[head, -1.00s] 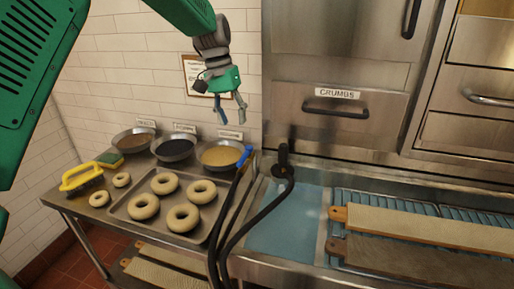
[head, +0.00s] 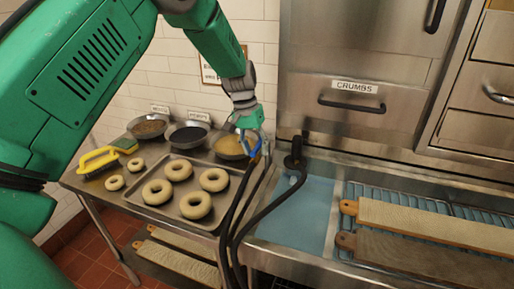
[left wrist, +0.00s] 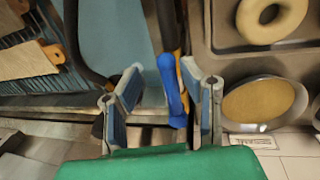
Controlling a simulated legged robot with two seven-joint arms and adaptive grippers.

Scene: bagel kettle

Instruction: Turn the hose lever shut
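The hose lever is blue. In the left wrist view the blue lever (left wrist: 171,84) lies between my fingers, closer to the right-hand finger; I cannot tell if they touch. My left gripper (left wrist: 162,100) is open around it, with a gap on the left side. In the head view my left gripper (head: 254,146) reaches down to the lever at the back edge of the side table, and its fingers largely hide the lever. The black hoses (head: 238,220) run down from there in front of the counter. My right gripper is not in view.
A tray (head: 161,207) of bagels and several topping bowls (head: 189,135) stand to the left. A black nozzle (head: 294,157) stands upright by the blue water basin (head: 305,210). Bagel boards (head: 440,224) lie on the right. A steel cabinet (head: 350,60) rises behind.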

